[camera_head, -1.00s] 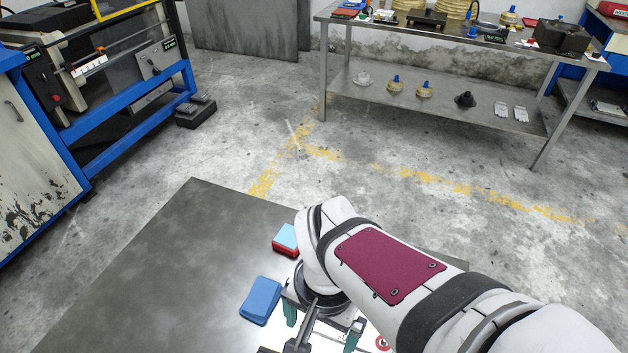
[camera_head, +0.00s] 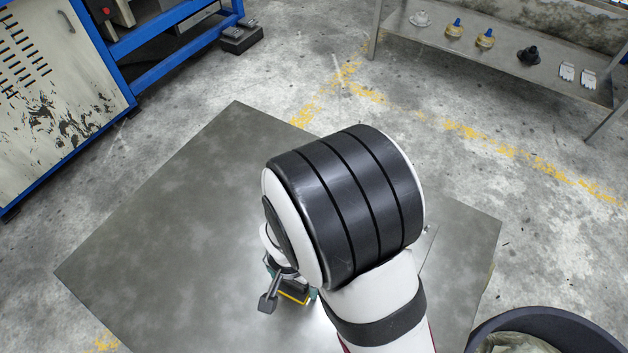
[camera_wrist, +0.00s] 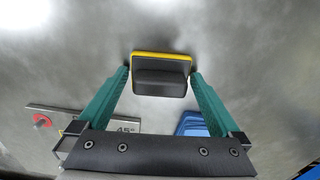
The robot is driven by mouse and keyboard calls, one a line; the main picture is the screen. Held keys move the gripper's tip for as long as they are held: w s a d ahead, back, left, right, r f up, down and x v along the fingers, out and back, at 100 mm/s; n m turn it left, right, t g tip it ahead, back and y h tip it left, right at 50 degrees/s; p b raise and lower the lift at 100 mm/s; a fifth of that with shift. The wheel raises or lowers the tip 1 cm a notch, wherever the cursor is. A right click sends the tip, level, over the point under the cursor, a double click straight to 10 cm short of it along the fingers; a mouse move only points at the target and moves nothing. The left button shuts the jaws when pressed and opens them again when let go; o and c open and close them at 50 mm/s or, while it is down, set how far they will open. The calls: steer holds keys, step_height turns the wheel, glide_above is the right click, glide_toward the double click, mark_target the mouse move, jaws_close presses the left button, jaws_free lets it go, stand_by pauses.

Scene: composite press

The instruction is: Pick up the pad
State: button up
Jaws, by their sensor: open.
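The pad (camera_wrist: 160,83) is a dark block with a yellow base edge. In the wrist view it lies at the upper middle on the grey metal table. My gripper (camera_wrist: 161,73) has its two teal fingers open, with the tips at the pad's left and right sides. A narrow gap seems to show at each side; I cannot tell the height of the tips over the table. In the head view a yellow edge of the pad (camera_head: 293,296) shows by my gripper (camera_head: 291,282), and my arm covers much of the area around it.
In the wrist view a blue stack (camera_wrist: 191,124) lies at lower right, and a flat metal tool (camera_wrist: 125,126) marked 45° at lower left. The left part of the table (camera_head: 170,230) is bare. A dark round bin (camera_head: 560,320) stands at lower right.

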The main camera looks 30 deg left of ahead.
steer(key=c, duration=1)
steer(key=shift+r, duration=0.1)
steer(key=shift+r, duration=0.35)
step_height(320, 180, up, 3)
steer(key=shift+f, duration=0.1)
steer(key=w+d+r, duration=0.2)
steer(key=d, duration=0.1)
steer(key=w+d+r, duration=0.1)
steer(key=d+r, duration=0.2)
steer(key=d, duration=0.1)
steer(key=w+d+r, duration=0.2)
steer(key=d, duration=0.1)
steer(key=shift+w+d+r, duration=0.15)
steer(key=shift+w, duration=0.15)
steer(key=o, duration=0.8)
steer(key=c, duration=0.9)
